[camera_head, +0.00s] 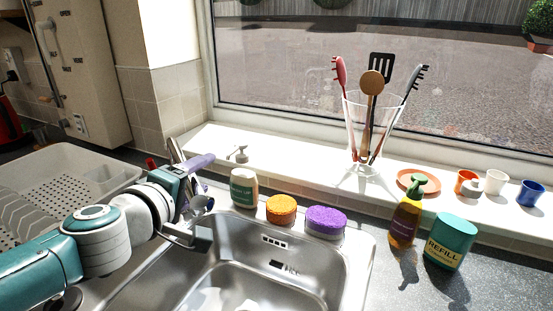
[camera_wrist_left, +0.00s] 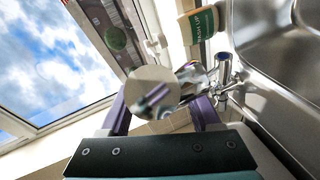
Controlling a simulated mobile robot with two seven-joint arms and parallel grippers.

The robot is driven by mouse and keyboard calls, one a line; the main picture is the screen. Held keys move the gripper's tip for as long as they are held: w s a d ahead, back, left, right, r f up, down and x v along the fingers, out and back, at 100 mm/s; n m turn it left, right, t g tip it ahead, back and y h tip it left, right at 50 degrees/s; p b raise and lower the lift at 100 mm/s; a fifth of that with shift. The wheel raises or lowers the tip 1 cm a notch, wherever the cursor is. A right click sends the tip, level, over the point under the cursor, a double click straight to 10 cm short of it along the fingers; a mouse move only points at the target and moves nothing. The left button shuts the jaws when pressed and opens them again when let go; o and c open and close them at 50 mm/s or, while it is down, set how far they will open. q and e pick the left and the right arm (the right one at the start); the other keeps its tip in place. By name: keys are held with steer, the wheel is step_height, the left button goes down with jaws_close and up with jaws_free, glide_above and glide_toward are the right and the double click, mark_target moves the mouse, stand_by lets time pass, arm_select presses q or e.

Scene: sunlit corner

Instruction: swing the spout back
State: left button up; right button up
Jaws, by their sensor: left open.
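The chrome tap shows in the left wrist view, with its body (camera_wrist_left: 222,72) beside the sink. Its spout (camera_wrist_left: 152,90) points toward the wrist camera, and its round end lies between the purple fingers of my left gripper (camera_wrist_left: 160,108). The fingers are apart, and I cannot tell whether either touches the spout. In the head view my left gripper (camera_head: 198,182) is at the sink's back left corner. My wrist and gripper hide most of the tap there. My right gripper is not in view.
The steel sink (camera_head: 275,245) is in front. Behind it are a wash-up bottle (camera_head: 243,188), an orange sponge (camera_head: 281,208) and a purple sponge (camera_head: 325,221). A dish rack (camera_head: 75,165) is left.

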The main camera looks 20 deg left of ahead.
arm_select(q)
steer(key=shift+c, duration=0.4)
jaws_close()
stand_by(0.9)
